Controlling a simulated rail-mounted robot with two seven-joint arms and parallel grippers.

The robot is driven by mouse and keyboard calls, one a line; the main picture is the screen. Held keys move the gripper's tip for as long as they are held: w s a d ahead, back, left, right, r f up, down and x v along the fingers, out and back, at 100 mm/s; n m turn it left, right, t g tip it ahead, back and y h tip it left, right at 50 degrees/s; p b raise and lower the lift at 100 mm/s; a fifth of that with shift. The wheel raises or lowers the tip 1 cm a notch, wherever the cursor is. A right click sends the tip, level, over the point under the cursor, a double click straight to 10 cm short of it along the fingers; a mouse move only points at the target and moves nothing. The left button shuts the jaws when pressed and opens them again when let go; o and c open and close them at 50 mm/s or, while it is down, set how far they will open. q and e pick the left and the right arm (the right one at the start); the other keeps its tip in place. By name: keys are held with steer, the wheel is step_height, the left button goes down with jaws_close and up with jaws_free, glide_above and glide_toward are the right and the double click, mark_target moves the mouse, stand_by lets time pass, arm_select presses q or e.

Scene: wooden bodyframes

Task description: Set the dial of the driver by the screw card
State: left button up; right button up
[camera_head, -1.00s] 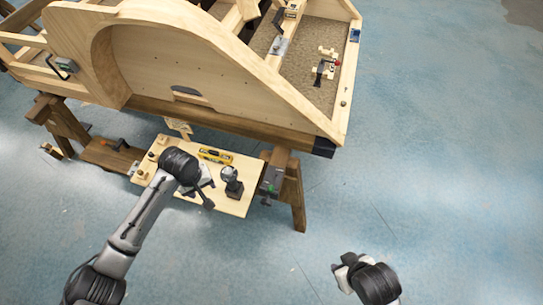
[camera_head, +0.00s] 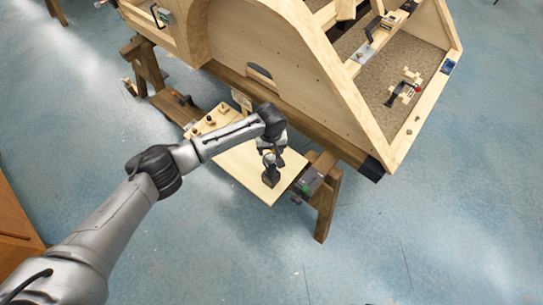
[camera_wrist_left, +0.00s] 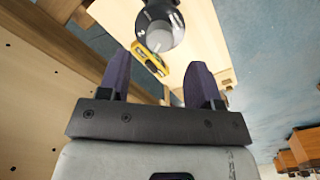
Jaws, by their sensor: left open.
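The driver (camera_head: 271,178) is dark and stands upright on the pale wooden shelf, partly hidden by my left gripper (camera_head: 274,150). In the left wrist view its round dark end (camera_wrist_left: 160,24) with a shiny centre lies beyond the fingertips. My left gripper (camera_wrist_left: 160,82) is open there, its two dark fingers apart with nothing between them touching. A small pale plate (camera_head: 241,100) hangs behind the shelf and may be the screw card; its markings are too small to read. The dial's setting cannot be read. My right gripper is not in view.
The shelf (camera_head: 243,172) sits between wooden trestle legs. A grey device with a green spot (camera_head: 308,184) is at the shelf's right. The large wooden bodyframe (camera_head: 240,40) stands above and behind. Floor at right is clear.

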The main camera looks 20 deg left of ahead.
mark_target(271, 157)
arm_select(q)
steer(key=shift+f+b, duration=0.45)
steer(key=shift+f, duration=2.05)
